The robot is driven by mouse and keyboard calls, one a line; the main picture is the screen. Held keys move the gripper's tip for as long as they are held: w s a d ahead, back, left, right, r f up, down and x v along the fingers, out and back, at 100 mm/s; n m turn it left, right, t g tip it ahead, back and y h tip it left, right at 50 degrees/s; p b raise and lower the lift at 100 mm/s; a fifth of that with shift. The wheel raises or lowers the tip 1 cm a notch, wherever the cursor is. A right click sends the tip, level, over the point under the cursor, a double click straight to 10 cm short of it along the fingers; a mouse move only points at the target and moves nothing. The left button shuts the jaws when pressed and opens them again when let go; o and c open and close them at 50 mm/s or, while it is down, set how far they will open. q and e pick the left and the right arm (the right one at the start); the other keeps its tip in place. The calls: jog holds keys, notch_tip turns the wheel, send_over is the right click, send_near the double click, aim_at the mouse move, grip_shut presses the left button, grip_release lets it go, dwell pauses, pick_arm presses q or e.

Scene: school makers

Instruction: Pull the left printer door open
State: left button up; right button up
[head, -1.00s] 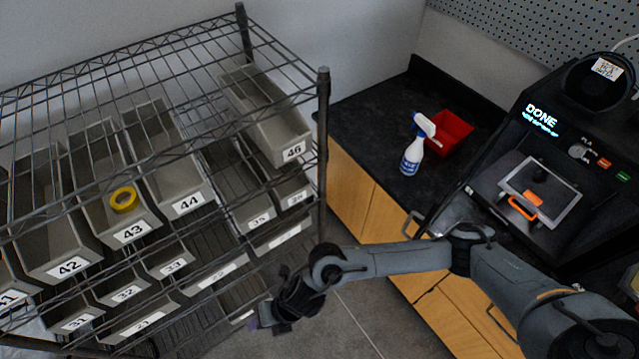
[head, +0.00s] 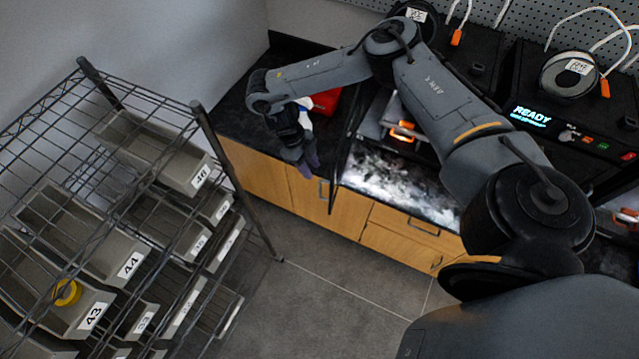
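The left printer stands on the dark counter, mostly hidden behind my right arm. Its build plate with an orange handle (head: 403,131) shows below the arm. The left printer's door (head: 346,152) shows as a thin dark panel, nearly edge-on, standing out from the printer's left side past the counter's front edge. My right gripper (head: 312,165) points down just left of this door, above the counter's front edge. A small gap seems to separate them. Its fingers are small and dark, so I cannot tell whether they are open. My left gripper is not in view.
A second printer (head: 560,125) reading READY stands at the right. A red bin (head: 326,101) and a partly hidden spray bottle (head: 304,118) sit behind my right gripper. A wire rack (head: 205,120) with numbered bins stands left. The floor between rack and cabinets is clear.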

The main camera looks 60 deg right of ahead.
send_over(320, 196)
jog(key=f, duration=0.9)
jog(key=shift+d, duration=0.25)
jog(key=shift+w, duration=0.1)
jog(key=shift+c, duration=0.2)
jog(key=shift+r, duration=0.1)
grip_shut()
